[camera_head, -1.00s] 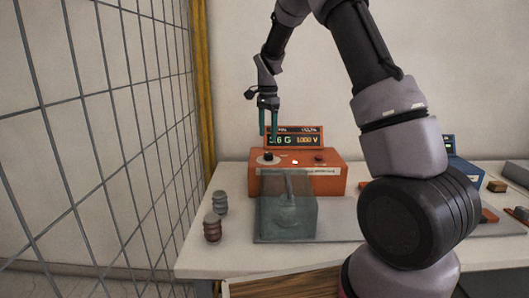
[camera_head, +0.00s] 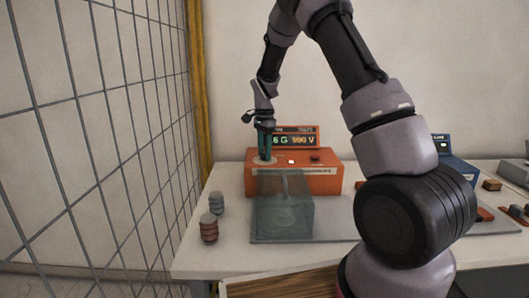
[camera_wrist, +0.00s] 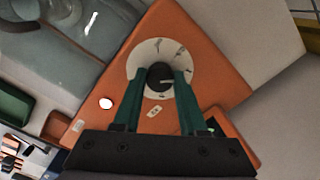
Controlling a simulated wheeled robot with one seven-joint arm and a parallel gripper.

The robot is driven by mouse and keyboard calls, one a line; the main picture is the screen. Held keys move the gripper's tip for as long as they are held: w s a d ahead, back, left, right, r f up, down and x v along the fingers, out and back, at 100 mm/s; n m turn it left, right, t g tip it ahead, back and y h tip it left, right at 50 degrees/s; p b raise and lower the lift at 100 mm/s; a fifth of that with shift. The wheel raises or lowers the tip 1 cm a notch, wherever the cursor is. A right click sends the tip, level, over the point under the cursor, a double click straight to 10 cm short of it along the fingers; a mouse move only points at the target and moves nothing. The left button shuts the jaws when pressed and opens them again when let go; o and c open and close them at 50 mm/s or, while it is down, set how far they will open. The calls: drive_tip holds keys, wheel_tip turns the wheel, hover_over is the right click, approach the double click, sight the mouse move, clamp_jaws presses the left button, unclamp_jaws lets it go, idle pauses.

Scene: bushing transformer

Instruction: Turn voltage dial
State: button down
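The orange voltage unit (camera_head: 320,184) stands on the table against the wall, with a lit display (camera_head: 294,140) on top that seems to read 990 V. The voltage dial is a black knob (camera_wrist: 159,75) on a white round scale (camera_wrist: 143,56), and the wrist view shows it between my fingertips. My gripper (camera_head: 266,156) points down onto the dial. Its two teal fingers (camera_wrist: 160,80) sit on either side of the knob and appear to touch it. In the head view the fingers hide most of the knob.
A translucent box (camera_head: 284,207) stands on a grey plate in front of the unit. Ribbed insulators (camera_head: 209,229) stand at the table's left edge. A white button (camera_wrist: 106,103) and a dark red knob (camera_head: 315,158) are near the dial. A wire mesh fence (camera_head: 95,130) is on the left.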

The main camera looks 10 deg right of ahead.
drive_tip(key=shift+n, duration=0.3)
drive_tip(key=n, duration=0.3)
drive_tip(key=shift+n, duration=0.4)
drive_tip(key=n, duration=0.4)
drive_tip(key=shift+d+n, duration=0.1)
drive_tip(key=shift+n, duration=0.2)
drive_tip(key=n, duration=0.8)
drive_tip(key=shift+n, duration=0.6)
drive_tip(key=shift+c, duration=2.2)
unclamp_jaws()
